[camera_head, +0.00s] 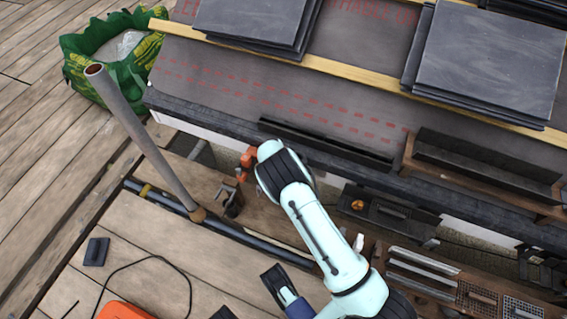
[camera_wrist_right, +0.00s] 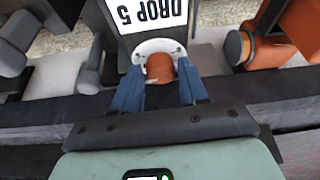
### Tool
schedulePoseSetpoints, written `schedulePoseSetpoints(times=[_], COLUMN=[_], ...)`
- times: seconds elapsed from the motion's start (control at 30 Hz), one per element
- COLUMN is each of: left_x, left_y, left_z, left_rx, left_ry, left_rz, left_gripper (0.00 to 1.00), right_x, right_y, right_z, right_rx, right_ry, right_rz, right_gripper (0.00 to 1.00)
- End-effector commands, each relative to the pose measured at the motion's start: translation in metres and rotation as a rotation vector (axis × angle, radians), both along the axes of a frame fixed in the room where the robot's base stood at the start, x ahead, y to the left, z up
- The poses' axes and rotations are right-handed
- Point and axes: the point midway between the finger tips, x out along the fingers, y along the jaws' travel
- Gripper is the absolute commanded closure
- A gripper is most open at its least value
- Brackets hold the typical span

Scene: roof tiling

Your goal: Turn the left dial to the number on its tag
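A white round dial plate (camera_wrist_right: 152,47) with a short orange-brown knob (camera_wrist_right: 160,68) shows in the right wrist view. A white tag (camera_wrist_right: 150,14) beside it reads "DROP 5", upside down. My right gripper (camera_wrist_right: 161,82) has its two blue fingers on either side of the knob. Any gap between fingers and knob is too small to tell. No numbers on the dial are readable. In the head view my right arm (camera_head: 325,235) reaches up to the eave, and its wrist hides the dial and the right gripper.
Orange fittings (camera_wrist_right: 290,35) stand right of the dial. A grey pipe (camera_head: 145,140) leans at the left. Slate stacks (camera_head: 490,60) lie on the roof. A dark box with a small orange part (camera_head: 358,204) and a rack (camera_head: 430,275) are right of my arm.

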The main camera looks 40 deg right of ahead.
Motion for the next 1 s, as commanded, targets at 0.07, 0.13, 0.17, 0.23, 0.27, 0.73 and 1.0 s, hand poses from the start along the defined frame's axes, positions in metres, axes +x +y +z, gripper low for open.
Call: schedulePoseSetpoints(times=[0.07,0.13,0.17,0.23,0.27,0.73,1.0], left_x=[0.0,0.001,0.002,0.006,0.009,0.009,-0.003], left_y=[0.0,0.0,0.0,-0.001,-0.001,-0.021,-0.027], left_z=[0.0,0.001,0.003,0.007,0.01,0.058,0.063], left_rx=[0.0,0.001,0.0,0.001,0.001,-0.032,-0.049], left_ry=[0.0,-0.003,-0.007,-0.022,-0.032,-0.056,-0.022], left_rz=[0.0,0.0,-0.001,-0.001,-0.002,-0.035,-0.046], left_gripper=[0.57,0.57,0.57,0.57,0.57,0.57,0.57], right_x=[0.0,0.0,0.0,0.0,-0.001,-0.02,-0.025], right_y=[0.0,0.0,0.001,0.003,0.005,0.037,0.044], right_z=[0.001,0.003,0.005,0.012,0.016,0.107,0.124], right_rx=[0.0,-0.001,-0.001,-0.001,-0.001,-0.001,0.0], right_ry=[-0.001,-0.003,-0.003,-0.004,-0.004,-0.003,0.0], right_rz=[0.0,0.001,0.001,0.002,0.002,0.002,0.0], right_gripper=[0.57,0.57,0.57,0.57,0.57,0.57,0.57])
